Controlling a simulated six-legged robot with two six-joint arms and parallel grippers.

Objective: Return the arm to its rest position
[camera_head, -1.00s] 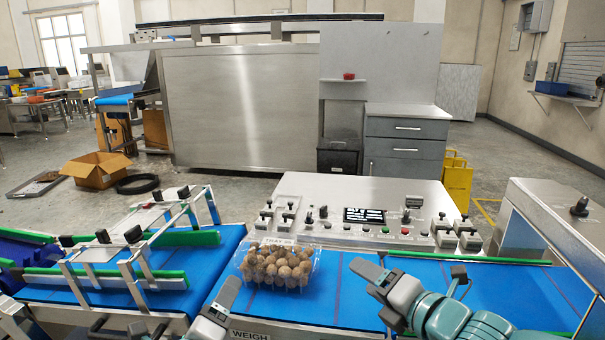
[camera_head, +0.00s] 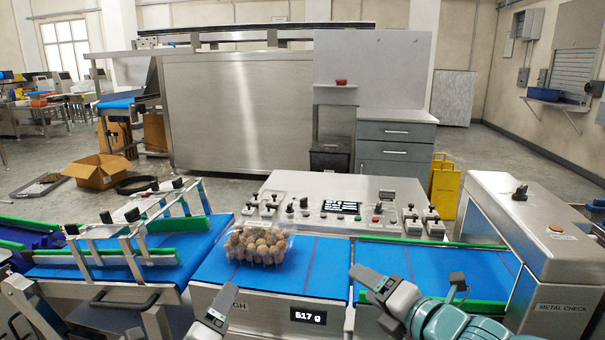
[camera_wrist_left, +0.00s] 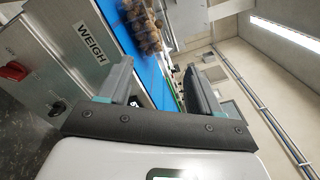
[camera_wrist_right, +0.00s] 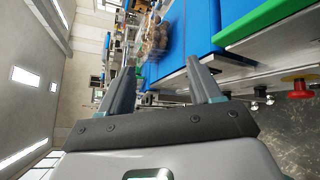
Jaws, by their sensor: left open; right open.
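My left gripper (camera_head: 226,304) is at the bottom of the head view, in front of the weigh station's front edge, only partly in frame. Its two fingers stand apart and empty in the left wrist view (camera_wrist_left: 160,85). My right gripper (camera_head: 410,284) is in front of the right-hand blue belt, its fingers apart. The right wrist view (camera_wrist_right: 163,88) shows nothing between them. A clear clamshell tray of round brown items (camera_head: 256,245) rests on the weigh belt (camera_head: 300,278), apart from both grippers.
A control panel (camera_head: 340,190) with knobs stands behind the belts. A display (camera_head: 294,314) reads 517 g. The metal check housing (camera_head: 550,240) stands at the right. A belt with green guides (camera_head: 150,262) lies at the left. An open cardboard box (camera_head: 97,172) is on the floor behind.

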